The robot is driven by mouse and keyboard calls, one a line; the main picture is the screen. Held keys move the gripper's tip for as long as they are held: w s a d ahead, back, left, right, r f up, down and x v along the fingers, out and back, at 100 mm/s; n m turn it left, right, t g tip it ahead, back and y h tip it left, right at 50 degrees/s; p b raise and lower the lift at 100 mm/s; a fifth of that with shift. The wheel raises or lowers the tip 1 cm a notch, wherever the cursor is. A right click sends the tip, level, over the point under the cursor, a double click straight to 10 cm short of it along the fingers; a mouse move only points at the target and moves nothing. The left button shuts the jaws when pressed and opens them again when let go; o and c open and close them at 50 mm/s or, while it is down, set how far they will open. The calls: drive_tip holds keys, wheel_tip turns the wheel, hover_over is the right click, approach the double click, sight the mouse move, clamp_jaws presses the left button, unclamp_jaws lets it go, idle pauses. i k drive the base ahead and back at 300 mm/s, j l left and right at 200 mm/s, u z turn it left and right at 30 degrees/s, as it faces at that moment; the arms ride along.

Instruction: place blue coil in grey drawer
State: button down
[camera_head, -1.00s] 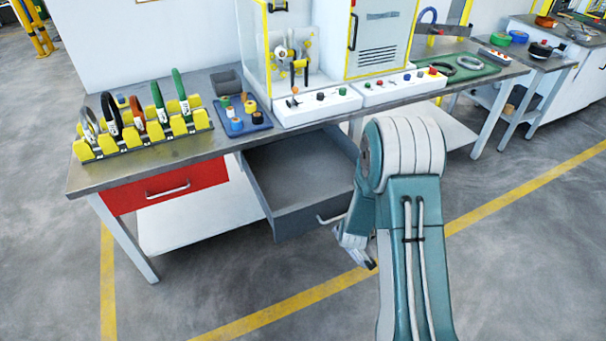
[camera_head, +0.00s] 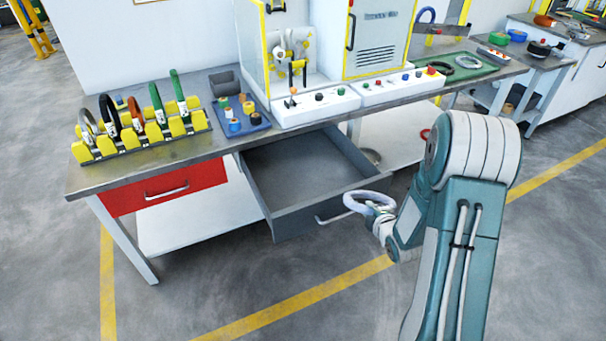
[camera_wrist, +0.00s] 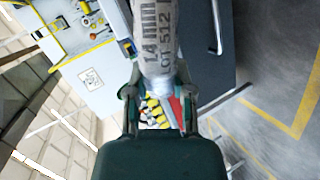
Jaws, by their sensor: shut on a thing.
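A pale, whitish-lavender coil (camera_head: 370,203) is held by my gripper (camera_head: 382,228) just beyond the front right corner of the drawer. It looks pale rather than clearly blue. In the wrist view the coil (camera_wrist: 158,45) shows a white wrap with dark lettering, between the two fingers of my gripper (camera_wrist: 157,88). The fingers are shut on it. The grey drawer (camera_head: 292,222) is pulled out under the bench, and its visible floor is empty. The coil is outside the drawer, near its handle (camera_head: 330,217).
A closed red drawer (camera_head: 170,188) is to the left. On the bench (camera_head: 105,182) stand a yellow rack (camera_head: 150,138) of several coils, a blue tray (camera_head: 240,124) and white control boxes (camera_head: 315,103). Open floor lies in front.

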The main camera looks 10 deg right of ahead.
sight(304, 177)
drive_tip(key=i+j, duration=0.1)
drive_tip(key=i, duration=0.9)
